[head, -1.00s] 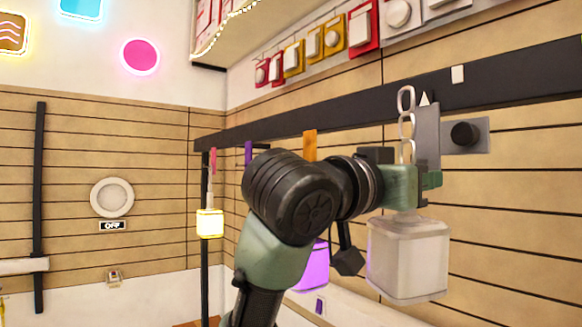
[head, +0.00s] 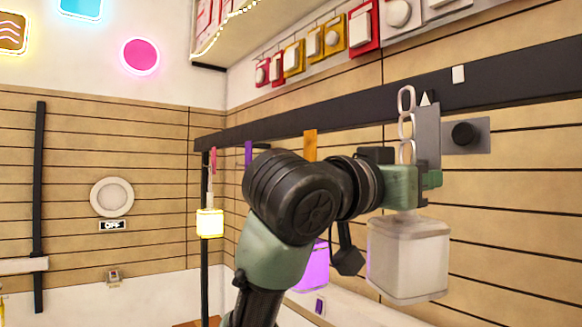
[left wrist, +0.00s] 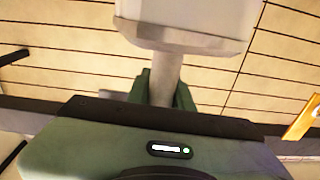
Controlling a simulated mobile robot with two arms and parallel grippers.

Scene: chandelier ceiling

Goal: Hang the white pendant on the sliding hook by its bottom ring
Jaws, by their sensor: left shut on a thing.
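The white pendant (head: 408,262) is a frosted box-shaped shade, upright below my left gripper (head: 432,180). Its stem (left wrist: 166,78) is between the green fingers in the left wrist view, where the shade (left wrist: 190,22) shows at the top. The gripper is shut on this stem. Several pale rings (head: 406,126) rise in a vertical chain above the gripper, at the left edge of a grey upright plate (head: 427,130) with a white triangle on top. This plate appears to be the sliding hook's. The hook's tip is hidden, and I cannot tell whether a ring is around it. My right gripper is not in view.
A long black rail (head: 350,112) runs along the slatted wall. A black knob (head: 465,134) is right of the plate. Open space lies below the pendant.

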